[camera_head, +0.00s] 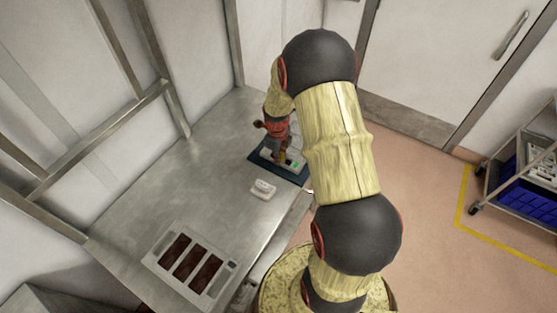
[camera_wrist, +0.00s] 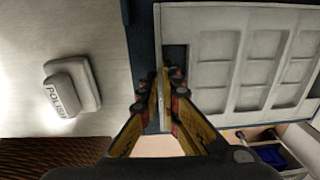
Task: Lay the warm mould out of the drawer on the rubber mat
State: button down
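The mould (camera_wrist: 235,70) is a pale grey plate with several square recesses, in the right half of the wrist view. My arm hides part of the mat. I cannot tell whether the mould touches the mat.
A white block marked POLISH (camera_wrist: 72,85) lies on the metal table (camera_head: 200,180), left of the mat. A grey tray with dark brown slots (camera_head: 157,245) is at the table's front. A trolley with blue bins (camera_head: 527,205) stands at the right. The table's middle is clear.

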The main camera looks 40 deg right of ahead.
jog(key=shift+f, duration=0.15)
jog(key=c, duration=2.5)
grip_release()
jog(key=o, duration=0.4)
jog(key=shift+o, duration=0.3)
